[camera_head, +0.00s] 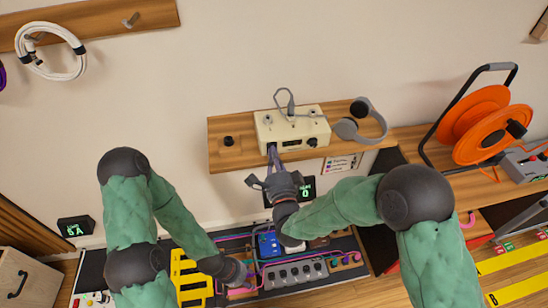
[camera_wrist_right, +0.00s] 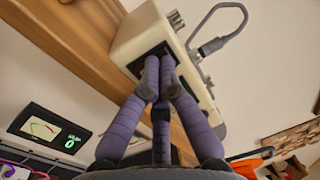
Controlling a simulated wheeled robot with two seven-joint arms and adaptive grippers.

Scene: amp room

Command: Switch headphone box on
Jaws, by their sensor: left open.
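The headphone box (camera_head: 291,130) is a cream box on a wooden wall shelf, with knobs on top and a grey cable looped above it. It also shows in the wrist view (camera_wrist_right: 145,32). My right gripper (camera_head: 272,160) reaches up to the left part of its front face. In the right wrist view its purple fingers (camera_wrist_right: 160,68) are drawn together, with tips at a dark patch on the box. They hide most of that patch, so the switch's position cannot be told. My left gripper (camera_head: 236,274) is low over the pedalboard, open, its fingers hard to make out.
Grey headphones (camera_head: 347,130) lie on the shelf (camera_head: 226,158) right of the box. A small display (camera_wrist_right: 48,132) reads 0 below the shelf. Pedals (camera_head: 294,274) and pink cables fill the board below. An orange cable reel (camera_head: 480,118) stands at right.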

